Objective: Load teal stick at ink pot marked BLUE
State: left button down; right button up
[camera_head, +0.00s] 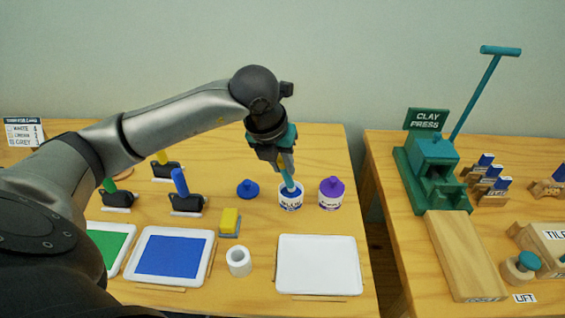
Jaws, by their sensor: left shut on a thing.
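My left gripper (283,163) is shut on the teal stick (288,178) and holds it pointing down over a white ink pot (290,200). The stick's lower end is at the pot's open mouth; I cannot tell how deep it reaches. The pot has a dark label too small to read. A blue knobbed lid (248,189) lies on the table just left of it. A second pot with a purple lid (331,190) stands to its right. My right gripper is not in view.
A blue tray (173,258) and black-based holders (187,202) are at left. A green clay press (432,160) stands on the right table across a gap.

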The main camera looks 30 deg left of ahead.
pick_arm(q)
jog(key=shift+s+f+b, duration=0.1)
jog(key=shift+f+b, duration=0.55)
jog(key=shift+b, duration=0.05)
dwell(2.0)
jog(key=shift+r+p, duration=2.4)
jog(key=shift+r, duration=1.2)
